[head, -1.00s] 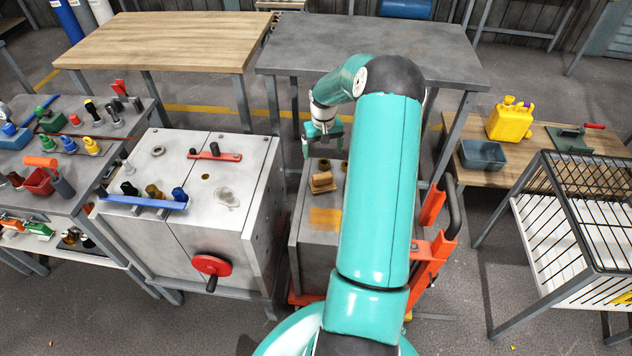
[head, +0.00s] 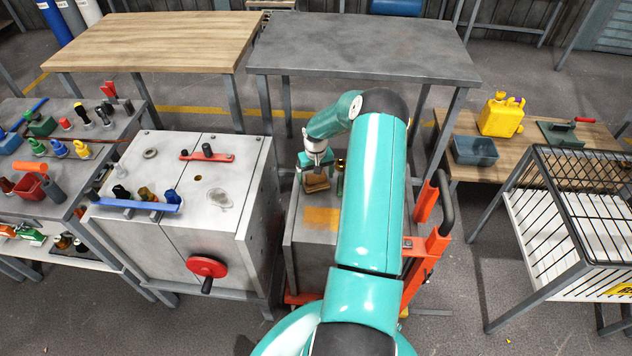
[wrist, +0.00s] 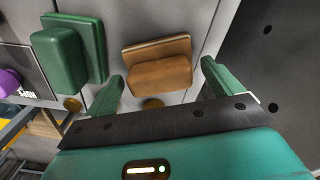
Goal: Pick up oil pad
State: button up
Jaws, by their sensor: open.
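A brown block on a thin brown base, which looks like the oil pad (wrist: 160,70), sits on a grey metal top. In the head view the oil pad (head: 316,183) is partly covered by my gripper (head: 318,172). In the wrist view my gripper (wrist: 163,80) is open, with one green finger on each side of the brown block in the picture. I see no clear contact, and the height gap cannot be told. A green block on a green base (wrist: 75,52) lies to its left in the wrist view.
The grey cabinet top (head: 310,240) has an orange patch (head: 322,218). An orange lift frame (head: 425,255) stands to its right, and a metal box with a red wheel (head: 207,267) to its left. A yellow jerry can (head: 501,115) is on the right table.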

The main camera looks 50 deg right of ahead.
jog(key=c, duration=1.2)
jog(key=shift+r, duration=0.15)
jog(key=shift+d+r, duration=0.1)
jog(key=shift+r, duration=0.5)
jog(key=shift+s+a+r, duration=1.3)
jog(key=shift+s+r, duration=0.65)
jog(key=shift+s+a+r, duration=1.3)
jog(key=shift+s+r, duration=0.6)
jog(key=shift+s, duration=0.05)
jog(key=shift+s+a+r, duration=1.3)
jog(key=shift+s+r, duration=0.65)
